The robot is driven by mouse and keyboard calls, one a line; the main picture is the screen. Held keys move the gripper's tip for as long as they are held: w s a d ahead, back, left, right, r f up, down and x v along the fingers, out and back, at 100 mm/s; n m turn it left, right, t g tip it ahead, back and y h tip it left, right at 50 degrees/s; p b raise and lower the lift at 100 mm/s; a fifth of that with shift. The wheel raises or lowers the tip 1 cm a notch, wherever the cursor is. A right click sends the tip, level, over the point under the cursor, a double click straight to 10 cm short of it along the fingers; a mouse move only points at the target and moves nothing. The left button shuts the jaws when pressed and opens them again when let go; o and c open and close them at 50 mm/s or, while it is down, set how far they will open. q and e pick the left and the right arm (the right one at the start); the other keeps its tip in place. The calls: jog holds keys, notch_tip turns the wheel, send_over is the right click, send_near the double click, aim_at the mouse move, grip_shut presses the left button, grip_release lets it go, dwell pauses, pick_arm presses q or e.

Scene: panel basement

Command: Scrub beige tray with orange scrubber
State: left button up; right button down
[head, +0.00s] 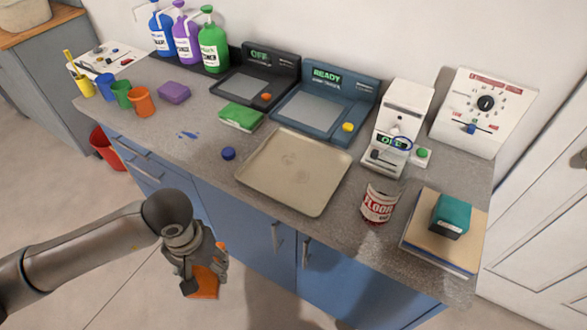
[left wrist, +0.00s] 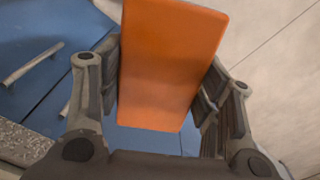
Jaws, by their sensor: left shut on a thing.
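The beige tray (head: 265,178) lies flat on the grey counter, near its front edge, with faint darker marks on its surface. My left gripper (head: 205,275) is in front of the counter, to the left of the tray and lower in the picture. It is shut on the orange scrubber (head: 207,283), a plain block. In the left wrist view the scrubber (left wrist: 168,65) sits between both fingers of the gripper (left wrist: 160,100). The scrubber is apart from the tray. My right gripper is in neither view.
A red-and-white can (head: 378,204) and a board (head: 417,232) bearing a teal block (head: 451,215) stand right of the tray. A blue knob-like item (head: 228,154) and green block (head: 240,116) lie left. Devices line the back. Blue cabinet doors with handles (head: 276,237) face my arm.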

pick_arm(q)
jog(key=shift+s+f, duration=0.25)
jog(key=shift+f, duration=0.25)
jog(key=shift+s+f, duration=0.25)
jog(key=shift+f, duration=0.2)
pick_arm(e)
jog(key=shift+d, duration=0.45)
